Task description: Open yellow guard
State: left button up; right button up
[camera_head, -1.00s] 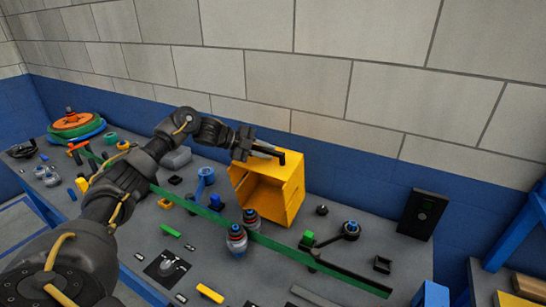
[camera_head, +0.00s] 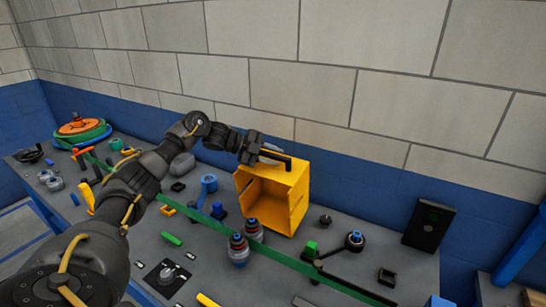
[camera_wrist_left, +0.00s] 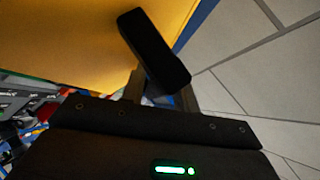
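The yellow guard (camera_head: 293,200) is a box-like cover at the back of the grey panel. Its hollow side faces the front left, and it stands tilted up. A black bar handle (camera_head: 275,157) is on its top. My left gripper (camera_head: 262,153) is at this handle. In the left wrist view the handle (camera_wrist_left: 153,50) lies between the fingertips, which appear shut on it, and the guard's yellow face (camera_wrist_left: 70,40) fills the upper left. Fingertip contact is partly hidden. My right gripper is not in view.
A green strip (camera_head: 290,262) crosses the panel in front of the guard. Red-and-blue-topped plugs (camera_head: 238,248), a blue ring part (camera_head: 208,183) and a black lever (camera_head: 354,240) stand nearby. A black box (camera_head: 429,225) is at the right. A block wall (camera_head: 300,90) rises behind.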

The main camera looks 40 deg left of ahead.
pick_arm(q)
jog(key=shift+s+f, duration=0.15)
jog(key=shift+f, duration=0.2)
jog(key=shift+s+a+r+b, duration=0.1)
jog(key=shift+s+a+b, duration=0.2)
jog(key=b+v, duration=0.1)
jog(key=v, duration=0.3)
jog(key=b+v, duration=0.1)
jog(key=v, duration=0.4)
jog(key=shift+r+b, duration=0.25)
jog(key=shift+b, duration=0.15)
jog(key=shift+s+a+r, duration=0.25)
jog(key=shift+a+r, duration=0.05)
jog(key=shift+r, duration=0.05)
